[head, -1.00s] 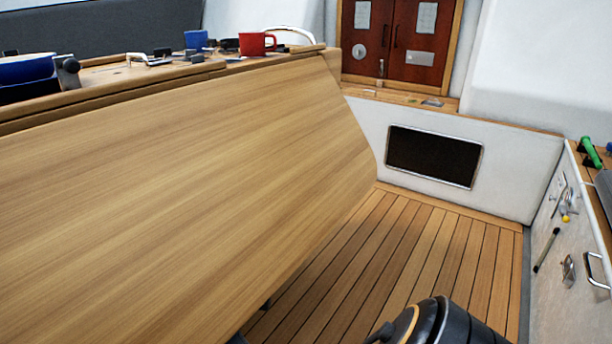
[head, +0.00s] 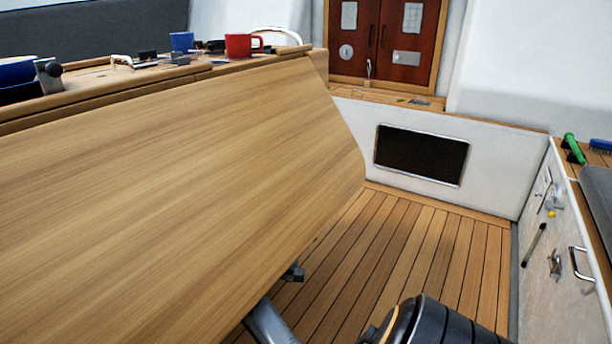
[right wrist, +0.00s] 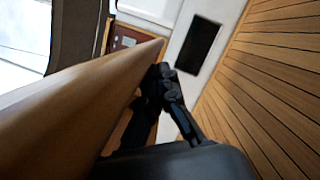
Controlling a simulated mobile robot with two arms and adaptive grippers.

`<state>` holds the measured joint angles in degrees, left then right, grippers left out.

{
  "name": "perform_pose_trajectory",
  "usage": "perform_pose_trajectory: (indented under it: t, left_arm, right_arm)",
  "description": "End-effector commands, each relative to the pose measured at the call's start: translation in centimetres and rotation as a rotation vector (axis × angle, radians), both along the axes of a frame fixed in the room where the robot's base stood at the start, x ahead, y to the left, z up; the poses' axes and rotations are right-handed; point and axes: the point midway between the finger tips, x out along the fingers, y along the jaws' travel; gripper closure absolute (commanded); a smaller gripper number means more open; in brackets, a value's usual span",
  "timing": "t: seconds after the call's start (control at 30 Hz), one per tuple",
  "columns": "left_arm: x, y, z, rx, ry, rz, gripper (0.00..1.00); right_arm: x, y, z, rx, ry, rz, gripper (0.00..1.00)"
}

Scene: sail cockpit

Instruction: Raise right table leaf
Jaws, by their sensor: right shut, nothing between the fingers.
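The right table leaf (head: 170,190) is a broad wooden panel. It slopes down from the table top's near edge toward the floor. In the right wrist view the leaf (right wrist: 70,110) fills the left side, its edge running up to the right. My right gripper (head: 293,272) is shut and empty, just past the leaf's lower edge in the head view; the leaf hides part of its arm. In the right wrist view its black fingers (right wrist: 166,84) are close beside the leaf; whether they touch it is unclear. My left gripper is not in view.
On the fixed table top stand a red mug (head: 242,45), a blue cup (head: 181,41) and small items. The plank floor (head: 410,245) is clear to the right. A white cabinet (head: 560,270) with handles bounds the right side. Red-brown doors (head: 388,40) are at the back.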

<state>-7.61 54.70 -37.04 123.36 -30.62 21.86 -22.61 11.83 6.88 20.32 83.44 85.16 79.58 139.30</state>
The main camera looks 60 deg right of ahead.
Motion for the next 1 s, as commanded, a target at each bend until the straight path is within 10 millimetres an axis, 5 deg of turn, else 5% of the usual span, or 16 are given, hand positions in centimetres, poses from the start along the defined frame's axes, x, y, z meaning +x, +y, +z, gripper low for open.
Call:
perform_pose_trajectory:
  t: [0.03,0.87,0.9,1.0]
  left_arm:
    - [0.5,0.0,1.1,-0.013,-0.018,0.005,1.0]
    - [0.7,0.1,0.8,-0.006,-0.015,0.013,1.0]
    - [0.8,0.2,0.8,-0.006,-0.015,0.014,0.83]
    - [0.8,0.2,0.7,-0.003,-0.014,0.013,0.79]
  right_arm:
    - [0.0,0.0,0.1,0.0,0.0,0.0,1.0]
    - [-2.5,-0.1,2.0,-0.008,0.057,-0.013,1.0]
    - [-2.5,-0.2,2.0,-0.009,0.057,-0.013,1.0]
    - [-2.6,-0.2,2.0,-0.009,0.057,-0.013,1.0]
